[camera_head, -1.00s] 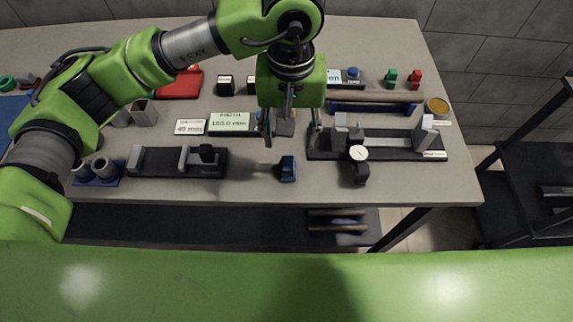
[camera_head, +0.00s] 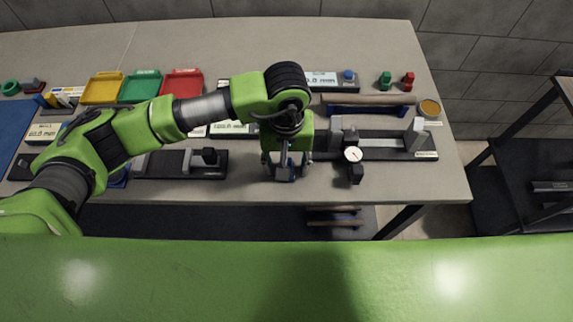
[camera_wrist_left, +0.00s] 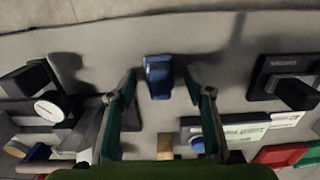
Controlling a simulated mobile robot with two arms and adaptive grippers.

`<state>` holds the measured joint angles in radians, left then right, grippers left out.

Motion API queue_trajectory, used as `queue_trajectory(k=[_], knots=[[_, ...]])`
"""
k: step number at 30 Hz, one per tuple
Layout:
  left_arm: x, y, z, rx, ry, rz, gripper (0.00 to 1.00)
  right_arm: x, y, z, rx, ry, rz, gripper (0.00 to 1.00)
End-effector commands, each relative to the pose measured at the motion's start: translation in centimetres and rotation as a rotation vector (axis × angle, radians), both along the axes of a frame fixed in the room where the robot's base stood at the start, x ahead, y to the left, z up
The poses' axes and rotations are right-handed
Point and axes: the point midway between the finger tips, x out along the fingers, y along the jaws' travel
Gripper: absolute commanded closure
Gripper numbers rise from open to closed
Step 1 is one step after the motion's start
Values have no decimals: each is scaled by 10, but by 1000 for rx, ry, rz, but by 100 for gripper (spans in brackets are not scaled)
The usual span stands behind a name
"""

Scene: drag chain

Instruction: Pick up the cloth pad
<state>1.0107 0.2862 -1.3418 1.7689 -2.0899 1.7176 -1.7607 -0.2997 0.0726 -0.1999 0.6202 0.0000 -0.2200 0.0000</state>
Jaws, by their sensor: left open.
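A small blue pad-like piece (camera_wrist_left: 158,76) lies on the grey table near its front edge. It is the likely cloth pad, but I cannot make out its weave. My left gripper (camera_wrist_left: 159,86) is open, its two fingers on either side of the piece in the left wrist view, with gaps on both sides. In the head view the left gripper (camera_head: 286,170) points down over the piece and hides most of it. I cannot tell whether the fingertips reach table height. My right gripper is not in view.
A dial gauge (camera_head: 353,155) on a dark stand is close right of the left gripper, by a long grey fixture (camera_head: 385,143). A dark slide fixture (camera_head: 180,164) stands to the left. Yellow (camera_head: 101,88), green and red trays are behind.

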Motion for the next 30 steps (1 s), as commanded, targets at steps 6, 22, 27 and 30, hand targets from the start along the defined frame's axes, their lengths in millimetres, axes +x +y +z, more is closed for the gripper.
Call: queue_trajectory(k=[6, 22, 27, 30], knots=[[0, 0, 0, 0, 0, 0, 87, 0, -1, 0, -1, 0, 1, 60], [1, -1, 7, -2, -3, 0, 94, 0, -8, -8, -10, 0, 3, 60], [2, -1, 30, -2, -10, -3, 94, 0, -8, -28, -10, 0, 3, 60], [-14, -18, 54, -5, -9, -10, 94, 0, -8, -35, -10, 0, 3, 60]])
